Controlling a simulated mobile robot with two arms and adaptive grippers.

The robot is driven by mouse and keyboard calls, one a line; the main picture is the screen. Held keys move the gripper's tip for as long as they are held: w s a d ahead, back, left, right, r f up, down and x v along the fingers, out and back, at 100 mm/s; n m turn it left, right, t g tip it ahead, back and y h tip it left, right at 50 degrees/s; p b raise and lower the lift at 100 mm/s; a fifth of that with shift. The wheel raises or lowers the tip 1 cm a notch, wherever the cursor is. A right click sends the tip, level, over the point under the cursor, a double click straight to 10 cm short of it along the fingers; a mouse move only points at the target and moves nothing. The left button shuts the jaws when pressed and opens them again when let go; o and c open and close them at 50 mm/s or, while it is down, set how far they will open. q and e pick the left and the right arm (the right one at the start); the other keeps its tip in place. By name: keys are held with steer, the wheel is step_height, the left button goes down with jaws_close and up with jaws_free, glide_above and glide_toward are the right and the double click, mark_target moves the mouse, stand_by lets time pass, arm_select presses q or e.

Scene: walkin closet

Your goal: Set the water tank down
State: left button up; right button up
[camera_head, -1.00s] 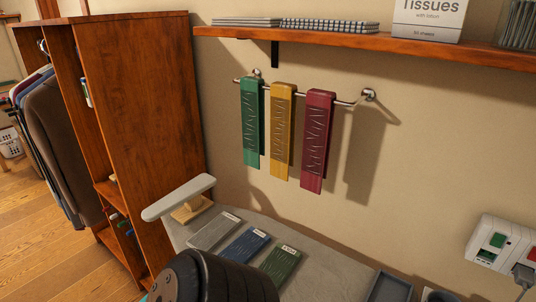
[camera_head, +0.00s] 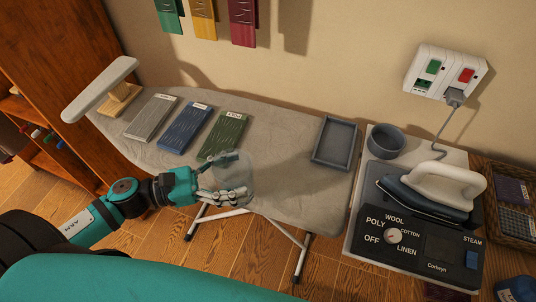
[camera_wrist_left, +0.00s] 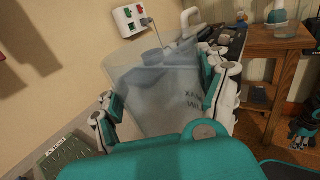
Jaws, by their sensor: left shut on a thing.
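The water tank (camera_head: 235,172) is a clear, see-through container. My left gripper (camera_head: 226,190) is shut on it and holds it over the front edge of the grey ironing board (camera_head: 285,165). In the left wrist view the tank (camera_wrist_left: 155,95) stands between the two fingers, with faint lettering on its side. I cannot tell whether it touches the board. My right gripper (camera_wrist_left: 304,132) seems to show, small, at the right edge of the left wrist view; its fingers are too small to judge.
Bare board lies between cloths and tray.

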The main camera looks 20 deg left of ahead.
arm_select(q)
steer(key=shift+w+r, duration=0.15)
steer(key=shift+w, duration=0.2)
steer(key=w+d+f+p, duration=0.1)
steer(key=w, duration=0.4)
steer(key=w+d+f+p, duration=0.1)
steer(key=w+f+p, duration=0.1)
steer(key=w, duration=0.3)
steer(key=w+d+f+p, duration=0.1)
steer(key=w+f+p, duration=0.1)
steer(key=w, duration=0.2)
steer(key=shift+w, duration=0.4)
steer(key=shift+f, duration=0.15)
steer(key=o, duration=1.2)
